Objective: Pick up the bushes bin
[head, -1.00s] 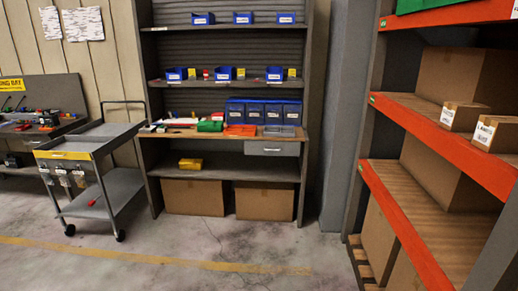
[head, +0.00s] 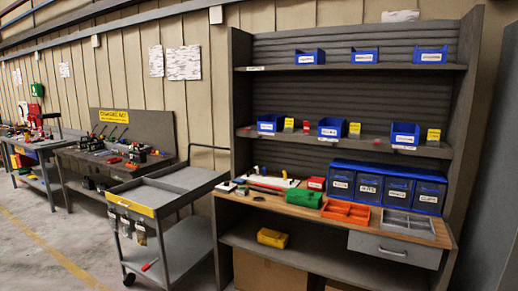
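Labelled blue bins stand on the shelving unit, and I cannot read which one is the bushes bin. The top shelf has a left bin (head: 310,57), a middle bin (head: 365,55) and a right bin (head: 431,55). The middle shelf has a left bin (head: 270,124), a middle bin (head: 331,128) and a right bin (head: 405,135). Dark labelled bins (head: 369,188) sit side by side in a blue rack on the wooden worktop. All of these bins stand on their shelves or worktop. My gripper is not in view.
The wooden worktop (head: 300,208) also carries a green bin (head: 304,198), an orange tray (head: 345,212) and a grey tray (head: 409,223). A yellow bin (head: 272,238) lies below. A grey cart (head: 166,190) stands close on the left. Open floor (head: 60,250) lies further left.

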